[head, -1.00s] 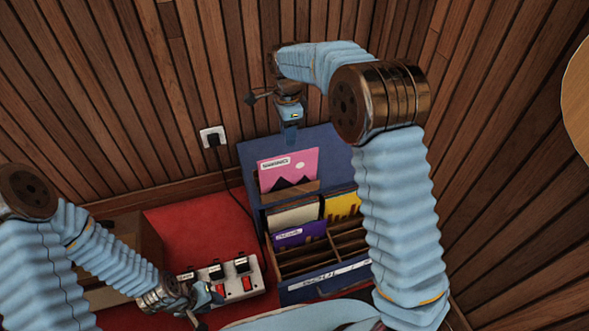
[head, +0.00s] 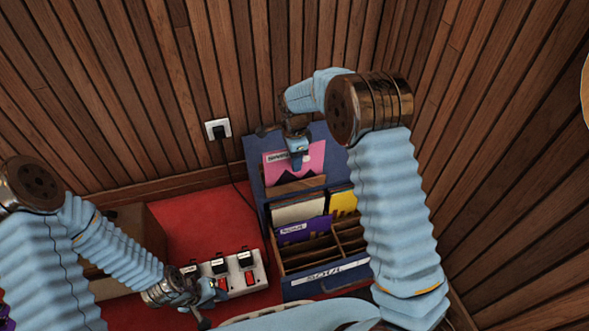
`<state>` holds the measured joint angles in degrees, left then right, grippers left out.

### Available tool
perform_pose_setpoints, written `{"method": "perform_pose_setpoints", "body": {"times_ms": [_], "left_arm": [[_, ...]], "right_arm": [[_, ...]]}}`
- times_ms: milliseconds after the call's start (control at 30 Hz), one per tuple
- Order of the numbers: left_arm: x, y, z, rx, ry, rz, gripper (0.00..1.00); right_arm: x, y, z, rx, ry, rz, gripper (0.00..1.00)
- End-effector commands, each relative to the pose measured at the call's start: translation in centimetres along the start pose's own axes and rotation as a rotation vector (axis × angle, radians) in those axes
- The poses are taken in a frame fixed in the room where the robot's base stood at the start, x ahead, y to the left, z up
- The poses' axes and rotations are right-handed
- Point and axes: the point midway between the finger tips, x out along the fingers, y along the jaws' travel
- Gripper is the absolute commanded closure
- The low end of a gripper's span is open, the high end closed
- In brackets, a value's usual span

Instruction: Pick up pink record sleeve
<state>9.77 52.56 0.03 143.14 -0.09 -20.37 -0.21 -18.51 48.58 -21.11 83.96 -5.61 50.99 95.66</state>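The pink record sleeve (head: 308,160) stands upright at the back of the blue record crate (head: 253,155), behind a wooden strip. It has a white label and a dark mountain shape. My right gripper (head: 298,163) is in front of the sleeve and hides part of it. I cannot tell whether it touches the sleeve or how its fingers stand. My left gripper (head: 212,305) is low on the left beside the power strip (head: 243,282); its finger opening is unclear.
Lower slots of the crate hold a cream sleeve (head: 297,211), a yellow sleeve (head: 343,202) and a purple sleeve (head: 300,231). A wall socket (head: 217,129) has a plug and cable hanging left of the crate. Slatted wood walls close in behind and right.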

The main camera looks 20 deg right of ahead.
Motion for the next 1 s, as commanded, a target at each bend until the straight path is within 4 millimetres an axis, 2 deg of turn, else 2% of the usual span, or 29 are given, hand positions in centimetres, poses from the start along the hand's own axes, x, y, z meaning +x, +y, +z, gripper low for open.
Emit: {"method": "perform_pose_setpoints", "body": {"times_ms": [67,100,300,333,667,767,1000], "left_arm": [[0.0,0.0,0.0,0.000,0.000,0.000,0.64],[0.0,0.0,0.0,0.000,0.000,0.000,0.64],[0.0,0.0,0.0,0.000,0.000,0.000,0.64],[0.0,0.0,0.0,0.000,0.000,0.000,0.64],[-0.1,0.0,0.0,0.000,0.000,0.000,0.64],[-0.4,0.1,0.0,0.000,0.001,-0.001,0.64],[-1.1,0.3,-0.1,-0.001,0.003,-0.002,0.64]], "right_arm": [[-0.1,0.0,0.0,0.000,0.000,-0.001,0.65],[-0.1,0.0,0.0,0.000,0.000,-0.001,0.68],[-0.1,0.0,0.0,0.000,0.000,-0.001,0.99],[-0.1,0.0,0.0,0.000,0.000,-0.001,1.00],[-0.6,-0.1,0.0,0.000,-0.001,-0.003,1.00],[-2.2,-0.1,0.0,-0.001,-0.001,-0.005,1.00],[-7.4,-0.1,0.0,-0.001,-0.001,-0.004,1.00]]}}
